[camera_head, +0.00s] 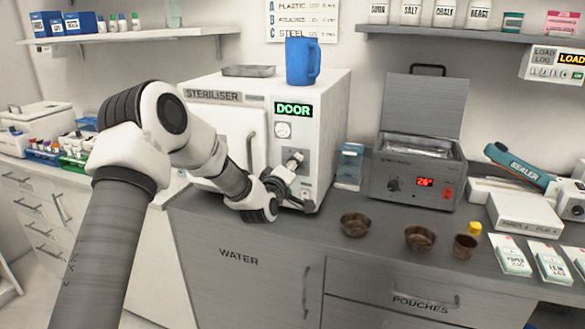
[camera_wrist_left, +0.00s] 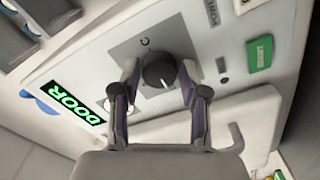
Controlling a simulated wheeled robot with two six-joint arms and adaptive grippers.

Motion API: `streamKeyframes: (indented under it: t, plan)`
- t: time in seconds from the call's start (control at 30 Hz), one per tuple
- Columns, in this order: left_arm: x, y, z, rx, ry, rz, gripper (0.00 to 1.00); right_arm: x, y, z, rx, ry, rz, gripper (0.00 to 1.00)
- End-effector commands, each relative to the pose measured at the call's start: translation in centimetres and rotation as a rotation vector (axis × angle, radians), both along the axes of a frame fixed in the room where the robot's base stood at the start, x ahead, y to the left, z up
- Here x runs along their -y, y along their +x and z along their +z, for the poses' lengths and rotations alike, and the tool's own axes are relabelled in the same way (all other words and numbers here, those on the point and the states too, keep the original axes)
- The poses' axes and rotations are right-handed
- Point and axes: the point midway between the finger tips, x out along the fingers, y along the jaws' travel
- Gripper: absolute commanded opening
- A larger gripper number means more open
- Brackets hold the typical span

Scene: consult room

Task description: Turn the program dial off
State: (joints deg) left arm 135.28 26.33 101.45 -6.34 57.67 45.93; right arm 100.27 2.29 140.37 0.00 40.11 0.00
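The white steriliser (camera_head: 215,118) stands on the counter with a lit green DOOR sign (camera_head: 293,110). Its dark round program dial (camera_wrist_left: 158,71) sits on a grey plate (camera_wrist_left: 127,50) and has a white pointer mark near its lower edge in the left wrist view. My left gripper (camera_wrist_left: 157,78) is open, with one finger on each side of the dial and small gaps seeming to remain. In the head view, my left gripper (camera_head: 283,180) is at the steriliser's front panel, largely covering the dial. My right gripper is not in view.
A round gauge (camera_head: 283,130) is above the dial, and a door handle (camera_head: 251,150) is to its left. A blue mug (camera_head: 302,61) stands on top. Brown bowls (camera_head: 355,225) and an ultrasonic bath (camera_head: 415,180) are to the right.

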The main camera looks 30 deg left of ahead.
Motion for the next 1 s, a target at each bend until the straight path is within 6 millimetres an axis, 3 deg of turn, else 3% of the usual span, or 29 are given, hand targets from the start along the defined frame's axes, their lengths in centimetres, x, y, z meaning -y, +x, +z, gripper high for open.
streamKeyframes:
  t: [0.43, 0.8, 1.0]
  plan:
    - [0.2, -0.9, 0.0, -0.001, 0.000, 0.000, 0.63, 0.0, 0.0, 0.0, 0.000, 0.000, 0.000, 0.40]
    - [2.2, -9.3, 0.0, -0.001, -0.003, 0.000, 0.63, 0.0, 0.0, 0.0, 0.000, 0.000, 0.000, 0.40]
    - [2.7, -11.6, 0.0, 0.000, 0.000, 0.000, 0.63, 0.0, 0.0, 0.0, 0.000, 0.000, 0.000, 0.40]
